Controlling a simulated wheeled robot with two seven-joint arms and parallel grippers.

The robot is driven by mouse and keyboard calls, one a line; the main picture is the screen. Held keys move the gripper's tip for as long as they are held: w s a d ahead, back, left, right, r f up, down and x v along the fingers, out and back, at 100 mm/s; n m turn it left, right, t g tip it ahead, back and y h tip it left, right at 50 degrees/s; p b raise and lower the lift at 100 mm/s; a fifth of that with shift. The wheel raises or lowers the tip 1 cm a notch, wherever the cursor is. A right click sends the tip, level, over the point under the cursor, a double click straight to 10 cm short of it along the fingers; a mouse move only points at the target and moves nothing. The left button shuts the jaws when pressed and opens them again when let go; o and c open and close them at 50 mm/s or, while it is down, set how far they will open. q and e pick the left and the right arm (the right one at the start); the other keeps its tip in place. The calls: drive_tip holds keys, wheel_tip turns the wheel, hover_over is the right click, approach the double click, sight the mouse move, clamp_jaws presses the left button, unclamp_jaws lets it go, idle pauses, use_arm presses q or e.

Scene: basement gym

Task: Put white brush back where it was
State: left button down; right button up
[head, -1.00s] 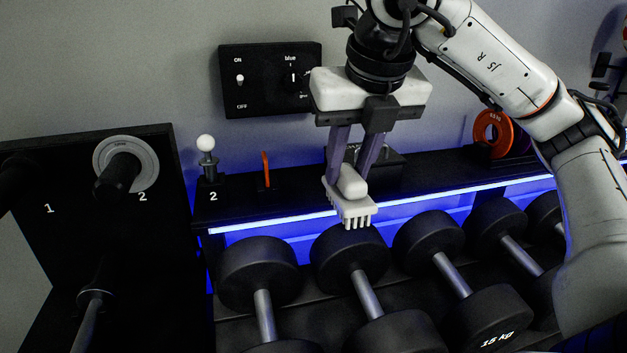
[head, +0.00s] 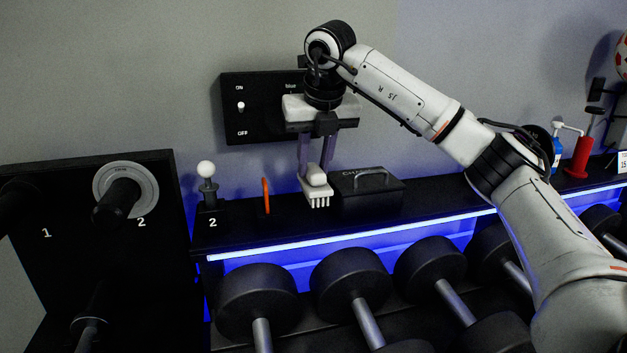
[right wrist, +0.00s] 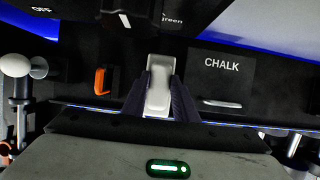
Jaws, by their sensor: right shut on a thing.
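The white brush (head: 316,186) has a block handle and a row of bristles pointing down. My right gripper (head: 317,168) is shut on its handle and holds it upright over the black shelf, left of the chalk box. In the right wrist view the brush (right wrist: 158,92) sits between the two dark fingers of my right gripper (right wrist: 160,100). Whether the bristles touch the shelf (head: 240,225) I cannot tell. My left gripper is not in view.
The black chalk box (head: 372,195) stands just right of the brush. An orange clip (head: 265,196) and a white-knobbed lever (head: 207,180) stand to the left. A switch panel (head: 250,115) is on the wall behind. Several dumbbells (head: 258,292) lie below the shelf.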

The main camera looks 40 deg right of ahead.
sight(314, 183)
wheel_tip(314, 183, down, 4)
drive_tip(key=shift+w+f+p, duration=0.1)
drive_tip(key=shift+f+p, duration=0.05)
drive_tip(key=shift+p, duration=0.25)
drive_tip(key=shift+f, duration=0.3)
drive_tip(key=o, duration=1)
drive_tip(key=shift+c, duration=0.2)
